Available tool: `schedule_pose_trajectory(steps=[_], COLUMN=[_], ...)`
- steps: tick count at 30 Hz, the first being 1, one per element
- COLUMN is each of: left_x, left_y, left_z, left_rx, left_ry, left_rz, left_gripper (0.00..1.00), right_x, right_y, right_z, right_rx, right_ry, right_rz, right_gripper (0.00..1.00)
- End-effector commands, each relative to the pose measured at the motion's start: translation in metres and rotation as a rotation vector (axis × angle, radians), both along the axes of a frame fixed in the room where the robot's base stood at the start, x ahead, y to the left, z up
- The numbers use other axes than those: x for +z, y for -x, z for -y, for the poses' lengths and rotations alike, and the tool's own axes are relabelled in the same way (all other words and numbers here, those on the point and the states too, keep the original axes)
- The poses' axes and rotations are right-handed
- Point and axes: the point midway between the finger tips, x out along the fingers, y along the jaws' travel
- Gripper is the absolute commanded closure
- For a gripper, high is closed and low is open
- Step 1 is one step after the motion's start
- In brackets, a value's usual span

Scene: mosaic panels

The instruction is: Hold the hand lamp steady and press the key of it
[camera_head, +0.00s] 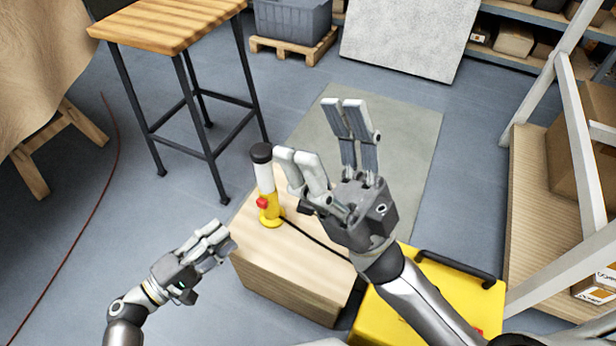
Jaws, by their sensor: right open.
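The hand lamp (266,178) stands upright on a wooden block, with a black cap, a white middle and a yellow base. Its red key (262,203) sits low on the side, facing left and front. A black cable runs from its base to the right. My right gripper (318,130) is open and empty, above and to the right of the lamp; its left fingers appear close to the lamp's top. My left gripper (218,238) is left and in front of the lamp, apart from it. Its fingers are seen edge-on, so I cannot tell their opening.
The wooden block (285,280) bears the lamp. A yellow case (440,300) with a black handle lies right of it. A wooden-topped stool (170,25) stands behind left, and a white-framed shelf (570,110) with cartons at right. The floor at left is mostly clear.

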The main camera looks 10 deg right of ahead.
Motion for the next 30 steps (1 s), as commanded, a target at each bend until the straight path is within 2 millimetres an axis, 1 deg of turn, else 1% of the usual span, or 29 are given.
schedule_pose_trajectory(steps=[1,2,3,5,7,8,9,11,12,14,15,18,19,21,24,27,30], left_x=[0.000,0.000,0.000,0.000,0.000,0.000,0.000,0.000,0.000,0.000,0.000,0.000,0.000,0.000,0.000,0.000,0.000], left_y=[0.000,0.000,0.000,0.000,0.000,0.000,0.000,0.000,0.000,0.000,0.000,0.000,0.000,0.000,0.000,0.000,0.000], left_z=[0.000,0.000,0.000,0.000,0.000,0.000,0.000,0.000,0.000,0.000,0.000,0.000,0.000,0.000,0.000,0.000,0.000], left_rx=[0.000,0.000,0.000,0.000,0.000,0.000,0.000,0.000,0.000,0.000,0.000,0.000,0.000,0.000,0.000,0.000,0.000], left_ry=[0.000,0.000,0.000,0.000,-0.001,-0.001,-0.001,-0.001,-0.001,-0.001,-0.001,-0.001,-0.001,-0.001,-0.001,-0.001,-0.001], left_rz=[0.000,0.000,0.000,0.000,-0.001,-0.001,-0.001,-0.001,-0.001,-0.001,-0.001,-0.001,-0.001,-0.001,-0.001,-0.001,-0.001], left_gripper=[0.64,0.64,0.64,0.64,0.64,0.64,0.64,0.64,0.64,0.64,0.64,0.64,0.64,0.64,0.64,0.64,0.64], right_x=[-0.015,-0.024,-0.038,-0.061,-0.091,-0.106,-0.125,-0.153,-0.171,-0.195,-0.209,-0.233,-0.239,-0.248,-0.255,-0.258,-0.257], right_y=[-0.009,-0.015,-0.022,-0.034,-0.050,-0.057,-0.067,-0.083,-0.095,-0.111,-0.120,-0.139,-0.144,-0.152,-0.159,-0.163,-0.168], right_z=[-0.019,-0.029,-0.040,-0.055,-0.065,-0.067,-0.067,-0.063,-0.056,-0.043,-0.033,-0.010,-0.004,0.008,0.018,0.018,0.007], right_rx=[0.080,0.125,0.180,0.247,0.307,0.326,0.344,0.356,0.356,0.346,0.334,0.302,0.294,0.275,0.259,0.255,0.257], right_ry=[0.080,0.124,0.184,0.278,0.389,0.437,0.499,0.588,0.643,0.710,0.748,0.812,0.824,0.846,0.863,0.867,0.865], right_rz=[-0.032,-0.057,-0.094,-0.156,-0.236,-0.274,-0.325,-0.408,-0.462,-0.541,-0.589,-0.681,-0.703,-0.744,-0.777,-0.789,-0.787], right_gripper=[0.41,0.41,0.41,0.41,0.41,0.41,0.41,0.41,0.41,0.41,0.41,0.41,0.41,0.41,0.41,0.41,0.41])
